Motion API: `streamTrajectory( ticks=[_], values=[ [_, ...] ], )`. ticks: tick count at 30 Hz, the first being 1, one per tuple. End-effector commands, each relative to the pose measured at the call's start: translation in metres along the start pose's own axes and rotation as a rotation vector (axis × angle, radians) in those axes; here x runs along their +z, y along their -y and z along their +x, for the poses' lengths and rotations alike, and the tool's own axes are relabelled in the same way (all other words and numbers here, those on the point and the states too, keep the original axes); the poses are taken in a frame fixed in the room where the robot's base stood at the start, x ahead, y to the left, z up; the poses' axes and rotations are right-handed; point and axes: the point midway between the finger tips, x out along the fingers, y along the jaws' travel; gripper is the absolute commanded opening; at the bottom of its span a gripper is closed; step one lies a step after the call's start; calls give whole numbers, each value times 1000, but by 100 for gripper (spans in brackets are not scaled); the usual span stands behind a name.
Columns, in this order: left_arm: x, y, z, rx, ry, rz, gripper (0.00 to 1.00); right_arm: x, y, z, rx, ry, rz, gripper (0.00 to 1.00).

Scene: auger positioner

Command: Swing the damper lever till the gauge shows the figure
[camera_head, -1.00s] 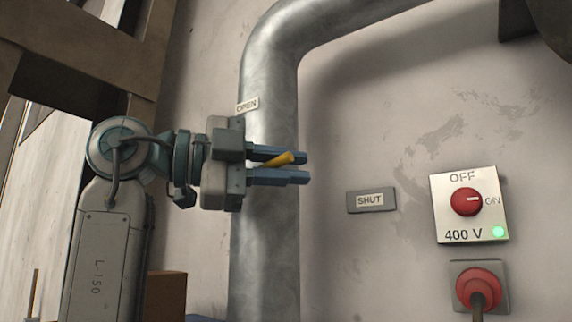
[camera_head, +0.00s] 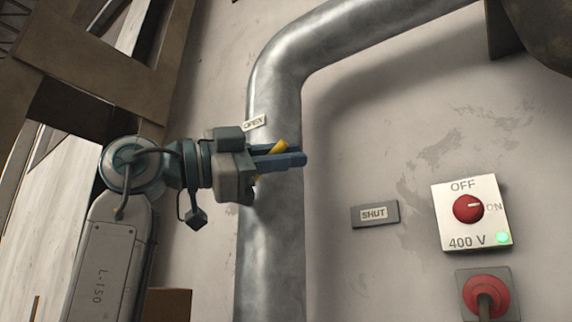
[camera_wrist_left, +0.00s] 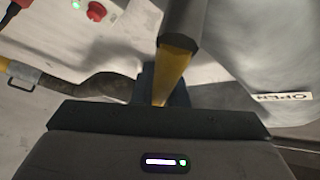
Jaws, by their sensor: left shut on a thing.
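The damper lever (camera_head: 281,146) is yellow and sits in front of the metal pipe. It is tilted, with its upper end to the right. My left gripper (camera_head: 291,155) is shut on it, with blue fingers pointing right across the pipe. In the left wrist view the yellow lever (camera_wrist_left: 172,72) runs down between the fingers, with a dark cap at its upper end. An OPEN label (camera_head: 254,123) is on the pipe above the gripper, and a SHUT label (camera_head: 374,214) is to the right on the wall. No gauge is in view, nor is my right gripper.
A galvanised pipe (camera_head: 273,250) rises behind the gripper and bends right. A 400 V switch box (camera_head: 463,229) with a red knob and lit green lamp is on the right wall, above a red plug (camera_head: 486,292). A wooden frame (camera_head: 75,75) stands at left.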

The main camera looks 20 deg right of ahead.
Motion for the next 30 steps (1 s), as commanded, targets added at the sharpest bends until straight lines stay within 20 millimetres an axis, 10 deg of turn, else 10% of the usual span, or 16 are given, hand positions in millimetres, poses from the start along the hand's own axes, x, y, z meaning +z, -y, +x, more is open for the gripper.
streamTrajectory(
  ticks=[2,6,17,30],
  values=[
    [0,0,0,1,0,0,0,0,-1,0,1,0,-1,36],
    [0,0,0,1,0,1,34,0,-2,0,3,0,-1,36],
    [1,-1,-6,0,1,3,34,0,-1,3,2,-1,-1,36],
    [3,-2,-87,-2,3,3,34,-8,7,35,-4,-11,2,36]
  ],
)
